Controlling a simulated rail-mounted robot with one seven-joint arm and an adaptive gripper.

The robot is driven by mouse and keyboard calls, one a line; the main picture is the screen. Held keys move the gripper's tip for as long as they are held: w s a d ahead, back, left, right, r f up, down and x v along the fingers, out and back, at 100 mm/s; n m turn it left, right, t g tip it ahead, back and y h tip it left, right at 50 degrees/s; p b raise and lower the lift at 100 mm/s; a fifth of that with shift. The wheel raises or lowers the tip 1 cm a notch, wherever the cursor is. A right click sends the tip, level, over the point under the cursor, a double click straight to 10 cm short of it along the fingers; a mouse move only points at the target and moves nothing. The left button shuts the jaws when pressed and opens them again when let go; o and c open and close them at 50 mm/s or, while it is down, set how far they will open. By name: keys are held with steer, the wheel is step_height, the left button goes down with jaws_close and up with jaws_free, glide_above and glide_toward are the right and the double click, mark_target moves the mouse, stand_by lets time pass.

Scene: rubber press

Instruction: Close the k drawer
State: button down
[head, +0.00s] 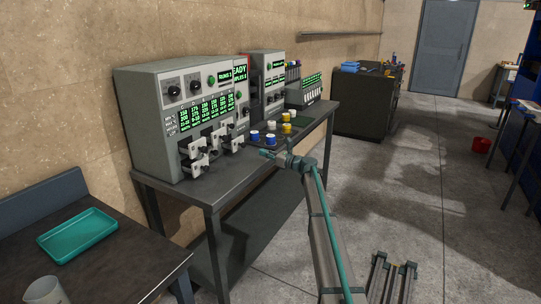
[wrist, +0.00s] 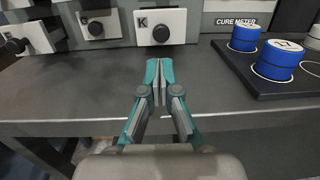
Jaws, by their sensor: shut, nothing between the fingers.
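The k drawer (wrist: 160,27) has a white front with a "K" label and a round black knob, at the top middle of the wrist view. Its face stands forward of the grey cabinet; I cannot tell exactly how far out it is. My gripper (wrist: 160,80) is shut and empty, over the bench top, pointing at the drawer front with a gap between them. In the head view my gripper (head: 268,154) is at the bench's front edge, right of the drawer cabinet (head: 155,125). I cannot pick out the k label there.
Other white drawers (wrist: 97,22) with black knobs jut out left of the k drawer. On the right, blue-sided round containers (wrist: 277,59) stand on a dark tray (wrist: 245,75). The bench top (wrist: 60,88) in front of the drawer is clear.

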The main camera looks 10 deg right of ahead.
mark_target(244, 146)
steer(key=p+x, duration=0.1)
steer(key=x, duration=0.7)
steer(key=shift+w+a, duration=0.2)
